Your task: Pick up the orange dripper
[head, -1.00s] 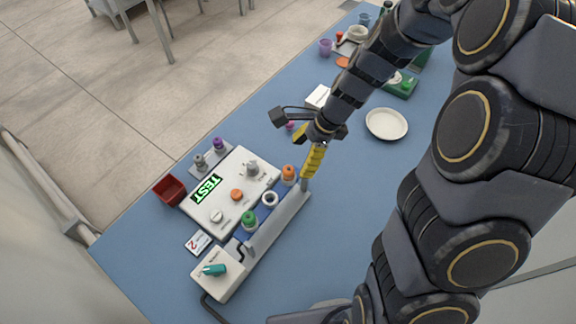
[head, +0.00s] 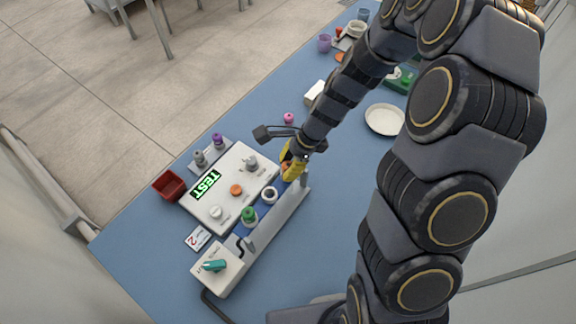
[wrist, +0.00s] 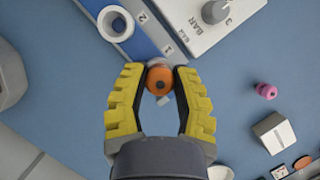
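The orange dripper (wrist: 159,80) has a round orange top with a dark centre. In the wrist view it stands between the two yellow fingers of my gripper (wrist: 160,72), near their tips. The fingers are apart, with narrow gaps showing beside the dripper. It is at the end of the blue rack (wrist: 139,36), by the slot marked 1. In the head view my gripper (head: 293,167) is over the rack's far end and mostly hides the dripper.
A white ring (head: 270,195) and a green-topped dripper (head: 249,215) stand along the rack. The white TEST panel (head: 222,211) with knobs lies beside it. A red bin (head: 169,186), a pink item (head: 289,118) and a white plate (head: 384,119) stand around.

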